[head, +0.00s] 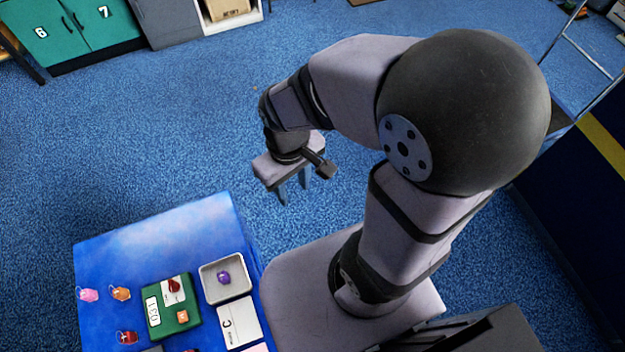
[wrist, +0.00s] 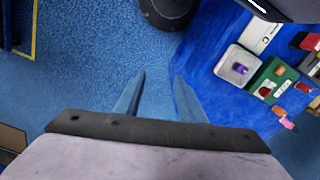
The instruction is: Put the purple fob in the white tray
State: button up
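The purple fob (head: 224,277) lies inside the white tray (head: 206,287) on the blue table. Both also show in the wrist view, the purple fob (wrist: 239,68) resting in the white tray (wrist: 222,71). My gripper (head: 293,196) is up and away from the tray, above and beyond the table's right edge in the head view. In the wrist view my gripper (wrist: 158,75) has its two fingers apart with nothing between them.
A green box (head: 157,312) with a red fob (head: 174,285) on it stands left of the tray. A pink fob (head: 88,295), an orange fob (head: 121,293) and another red fob (head: 127,338) lie farther left. A white card (head: 240,322) lies near the tray. The table's back is clear.

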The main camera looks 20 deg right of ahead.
jog(key=d+m, duration=0.2)
jog(key=d, duration=0.1)
jog(key=s+d+m, duration=0.1)
jog(key=shift+d+r, duration=0.25)
jog(key=shift+d, duration=0.1)
jog(key=shift+r+p, duration=0.25)
jog(key=shift+p, duration=0.05)
dwell(0.8)
